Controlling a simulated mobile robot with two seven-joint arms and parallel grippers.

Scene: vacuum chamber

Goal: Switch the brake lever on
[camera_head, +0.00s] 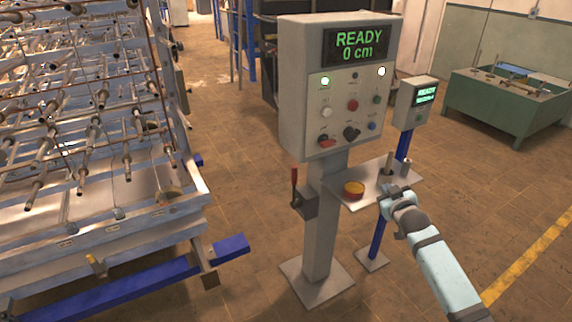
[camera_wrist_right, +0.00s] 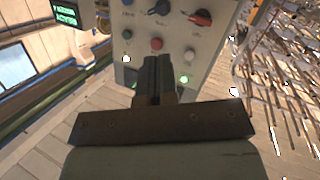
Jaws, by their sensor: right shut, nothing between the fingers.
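The lever that looks like the brake lever has a red handle (camera_head: 294,182). It stands upright on a small grey box (camera_head: 306,205) at the left side of the control post. My right gripper (camera_head: 385,192) is at the front right edge of the small metal shelf, to the right of the post and apart from the lever. Its fingers (camera_wrist_right: 153,65) are shut and empty, and in the wrist view they overlap the lower part of the control panel. The lever cannot be made out in the wrist view. My left gripper is out of view.
The control box (camera_head: 290,90) reads "READY 0 cm" and carries lit lamps, buttons and knobs. A red-yellow button (camera_head: 354,188) sits on the shelf (camera_head: 345,203). A large metal rack (camera_head: 90,215) stands at left. A smaller display box (camera_head: 405,112) stands behind. Floor lies clear between rack and post.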

